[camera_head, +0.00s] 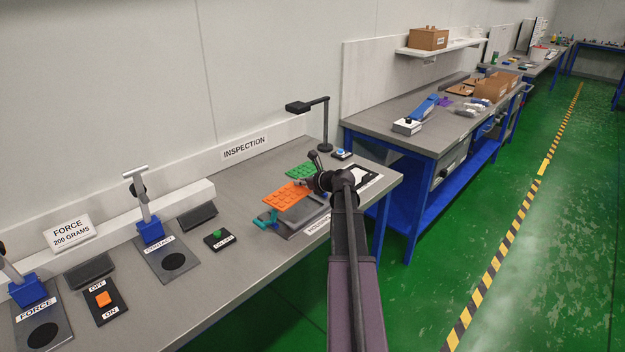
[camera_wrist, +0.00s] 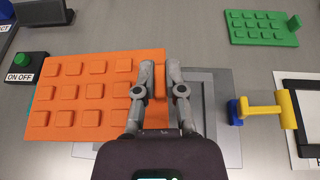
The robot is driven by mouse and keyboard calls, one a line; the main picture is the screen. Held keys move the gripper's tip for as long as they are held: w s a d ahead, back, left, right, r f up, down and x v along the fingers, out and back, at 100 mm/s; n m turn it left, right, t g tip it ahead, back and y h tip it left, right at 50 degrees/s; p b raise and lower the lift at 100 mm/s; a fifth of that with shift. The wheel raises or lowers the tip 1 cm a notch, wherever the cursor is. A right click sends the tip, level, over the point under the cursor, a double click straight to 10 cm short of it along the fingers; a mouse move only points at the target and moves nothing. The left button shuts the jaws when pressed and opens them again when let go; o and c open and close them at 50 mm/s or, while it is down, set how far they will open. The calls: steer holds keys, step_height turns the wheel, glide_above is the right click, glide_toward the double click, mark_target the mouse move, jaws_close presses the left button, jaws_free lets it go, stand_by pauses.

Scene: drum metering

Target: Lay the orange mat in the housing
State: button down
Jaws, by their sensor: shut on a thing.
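The orange mat (camera_head: 288,195) is a flat sheet with rows of raised square pads. My gripper (camera_head: 310,184) is shut on its right part. In the wrist view my gripper's two fingers (camera_wrist: 160,68) pinch the orange mat (camera_wrist: 70,92) near its right edge, and most of the mat extends to the left. The grey housing (camera_wrist: 215,110) shows to the right of and below the mat, which covers part of it. In the head view the housing (camera_head: 306,220) lies under and in front of the mat. The mat appears held above it; the exact gap cannot be told.
A green mat (camera_wrist: 262,27) lies behind the housing. A yellow and blue clamp (camera_wrist: 265,108) stands at the housing's right. A green-button ON/OFF box (camera_wrist: 25,68) is at the left. A black lamp stand (camera_head: 325,120) stands behind. The bench front is clear.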

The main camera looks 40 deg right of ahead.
steer(key=m, duration=0.1)
glide_above(313, 201)
steer(key=shift+f+h, duration=0.3)
steer(key=shift+h, duration=0.1)
steer(key=shift+a+b, duration=0.1)
steer(key=shift+b, duration=0.25)
steer(key=shift+f+b, duration=3.35)
steer(key=shift+f, duration=0.05)
steer(key=shift+f+b, duration=0.6)
steer(key=c, duration=0.6)
jaws_free()
steer(key=shift+c, duration=0.2)
